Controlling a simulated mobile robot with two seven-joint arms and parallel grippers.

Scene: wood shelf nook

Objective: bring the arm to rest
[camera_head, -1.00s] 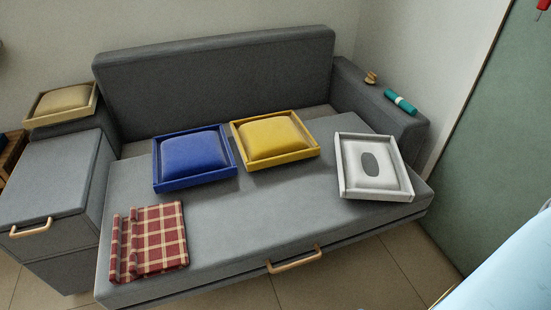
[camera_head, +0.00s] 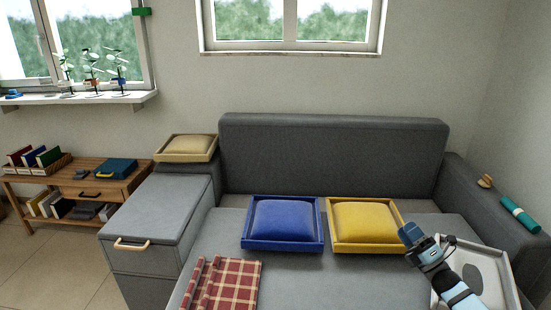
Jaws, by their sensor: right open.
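My right gripper (camera_head: 409,233) reaches in from the lower right, dark with a light blue arm behind it. It is open, with nothing seen in it. In the picture it overlaps the left edge of the white tray (camera_head: 503,262) and lies just right of the yellow tray with its yellow cushion (camera_head: 364,222). I cannot tell whether it touches either one. My left gripper is out of view.
A blue tray with a blue cushion (camera_head: 283,221) and a folded plaid cloth (camera_head: 233,285) lie on the grey sofa (camera_head: 335,150). A teal roll (camera_head: 519,214) lies on the right armrest. A wooden shelf unit (camera_head: 60,187) stands at the left.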

